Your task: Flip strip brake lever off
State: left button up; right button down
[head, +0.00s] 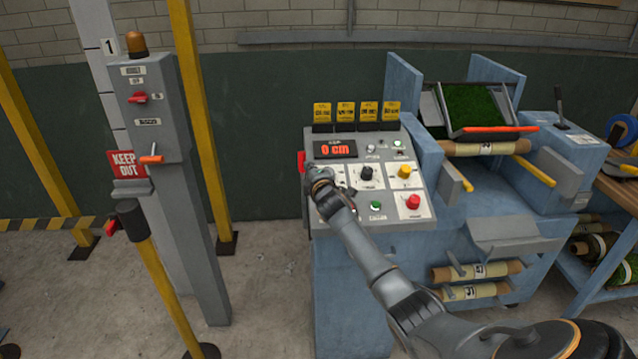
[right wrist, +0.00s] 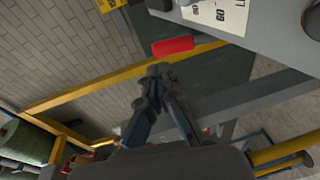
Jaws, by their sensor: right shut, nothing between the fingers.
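I cannot read a label that says which lever is the strip brake. A red handle (head: 301,162) sticks out from the left side of the control console (head: 425,160); the same red handle (right wrist: 172,46) lies just beyond my fingertips in the right wrist view. My right gripper (head: 320,182) is at the console's left edge, just below and right of the handle in the head view. Its fingers (right wrist: 160,72) are shut and empty, with a small gap to the handle visible. A black lever (head: 558,105) stands upright on the blue machine at right. My left gripper is not in view.
The console carries a "0 cm" display (head: 335,149), knobs and buttons, including a red button (head: 413,201). A grey post box (head: 145,105) with red and orange levers stands at left, beside yellow posts (head: 202,120). Turf (head: 473,104) lies in a tray at right.

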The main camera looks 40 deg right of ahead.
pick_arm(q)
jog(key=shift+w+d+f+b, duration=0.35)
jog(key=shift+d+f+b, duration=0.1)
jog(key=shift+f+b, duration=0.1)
pick_arm(e)
jog(key=f+v, duration=0.1)
jog(key=v, duration=0.6)
jog(key=shift+s+r, duration=0.35)
jog(key=shift+s, duration=0.05)
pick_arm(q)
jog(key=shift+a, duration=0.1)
pick_arm(e)
jog(key=shift+a+r, duration=0.1)
jog(key=shift+a, duration=0.05)
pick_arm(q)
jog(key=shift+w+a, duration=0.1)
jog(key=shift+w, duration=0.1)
